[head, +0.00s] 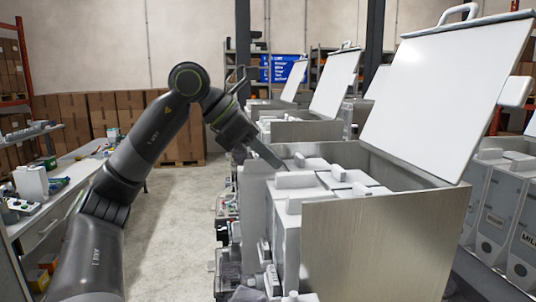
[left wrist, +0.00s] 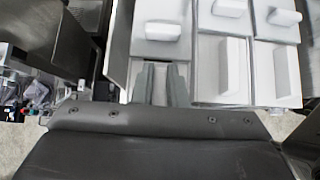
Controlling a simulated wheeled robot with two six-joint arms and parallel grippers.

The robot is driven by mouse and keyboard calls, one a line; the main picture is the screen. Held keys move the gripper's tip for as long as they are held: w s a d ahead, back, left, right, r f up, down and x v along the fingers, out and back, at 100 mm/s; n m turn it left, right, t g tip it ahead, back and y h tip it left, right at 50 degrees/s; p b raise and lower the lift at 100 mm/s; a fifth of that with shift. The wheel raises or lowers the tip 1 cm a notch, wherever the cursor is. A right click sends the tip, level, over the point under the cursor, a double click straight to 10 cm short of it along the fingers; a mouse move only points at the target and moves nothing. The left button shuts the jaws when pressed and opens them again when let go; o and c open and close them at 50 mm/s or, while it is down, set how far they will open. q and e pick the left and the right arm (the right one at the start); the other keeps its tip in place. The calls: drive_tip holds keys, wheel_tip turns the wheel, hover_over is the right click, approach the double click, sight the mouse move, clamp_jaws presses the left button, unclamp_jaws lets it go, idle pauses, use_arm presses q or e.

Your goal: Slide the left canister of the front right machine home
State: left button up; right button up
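The front right machine (head: 385,235) stands at the right of the head view with its white lid (head: 445,90) raised. Several pale canisters with raised block handles sit inside; one handle (head: 296,180) lies just in front of my left gripper (head: 277,161). My left gripper reaches in from the left, pointing down at the canister tops. In the left wrist view its two fingers (left wrist: 165,82) are close together over the lower left canister top (left wrist: 170,68). Whether a handle is between them is hidden. My right gripper is not in view.
More open-lidded machines (head: 335,85) stand behind in the row. Grey labelled containers (head: 500,215) stand at the far right. A workbench (head: 50,205) with small items is at the left, and cardboard boxes (head: 115,110) are stacked behind. The aisle floor (head: 180,240) is clear.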

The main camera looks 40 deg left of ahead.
use_arm(q)
drive_tip(key=o, duration=0.5)
drive_tip(key=shift+o, duration=0.2)
drive_tip(key=shift+s+a+r, duration=0.2)
drive_tip(key=b+v, duration=0.1)
drive_tip(key=v, duration=0.6)
drive_tip(key=shift+r, duration=0.15)
drive_tip(key=p+v, duration=0.1)
drive_tip(key=v, duration=0.8)
drive_tip(key=shift+s+p, duration=0.3)
drive_tip(key=shift+p, duration=0.1)
drive_tip(key=shift+a+r, duration=0.1)
drive_tip(key=shift+a, duration=0.05)
